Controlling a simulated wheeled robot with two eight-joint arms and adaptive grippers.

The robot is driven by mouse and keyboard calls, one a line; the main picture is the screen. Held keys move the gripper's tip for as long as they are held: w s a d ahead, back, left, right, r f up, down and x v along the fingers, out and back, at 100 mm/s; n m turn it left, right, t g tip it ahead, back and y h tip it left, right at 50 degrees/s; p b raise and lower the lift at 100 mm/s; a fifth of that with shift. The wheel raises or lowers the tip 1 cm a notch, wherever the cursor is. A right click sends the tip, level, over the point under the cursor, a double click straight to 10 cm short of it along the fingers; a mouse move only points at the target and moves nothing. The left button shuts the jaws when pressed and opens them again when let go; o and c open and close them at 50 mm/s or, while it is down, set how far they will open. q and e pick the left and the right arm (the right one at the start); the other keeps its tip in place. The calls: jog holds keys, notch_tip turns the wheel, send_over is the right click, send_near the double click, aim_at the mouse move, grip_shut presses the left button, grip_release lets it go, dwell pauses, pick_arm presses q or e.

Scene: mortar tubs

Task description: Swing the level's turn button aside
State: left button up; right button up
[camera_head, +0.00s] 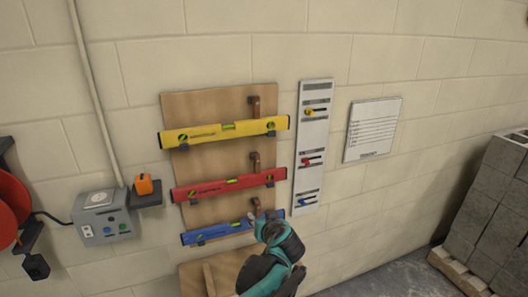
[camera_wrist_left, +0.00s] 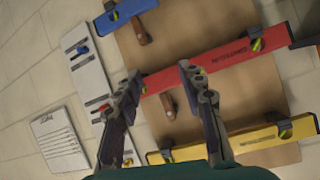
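Three spirit levels hang on a wooden board (camera_head: 214,104): yellow (camera_head: 205,133), red (camera_head: 215,188) and blue (camera_head: 220,230), top to bottom. A brown turn button sits above each, near its right part: the yellow level's (camera_head: 255,104), the red level's (camera_head: 255,160) and the blue level's (camera_head: 255,205). All three look roughly upright. My left gripper (camera_head: 266,217) overlaps the blue level's right end in the head view. In the wrist view, turned nearly upside down, my left gripper (camera_wrist_left: 160,72) is open and empty; the red level's button (camera_wrist_left: 168,105) shows between its fingers. My right gripper is out of view.
Right of the board is a white panel (camera_head: 313,125) with yellow, red and blue small knobs, then a paper sheet (camera_head: 372,130). A grey socket box (camera_head: 103,217) and an orange item (camera_head: 144,184) on a shelf stand left. Grey blocks (camera_head: 490,205) are stacked at right.

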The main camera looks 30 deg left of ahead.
aim_at(258, 163)
pick_arm(q)
jog(key=w+a+r+n+t+y+p, duration=0.1)
jog(key=w+a+r, duration=0.1)
jog(key=w, duration=0.3)
jog(key=w+a+r+n+t+y+p, duration=0.1)
jog(key=w+a+r+y+p, duration=0.1)
jog(key=w+a, duration=0.3)
jog(key=w+a+r+n+y+p, duration=0.1)
jog(key=w+a+r+y+p, duration=0.1)
jog(key=w, duration=0.5)
jog(key=shift+w+a+r+t, duration=0.25)
jog(key=shift+a+r+t, duration=0.25)
jog(key=shift+a, duration=0.3)
grip_shut()
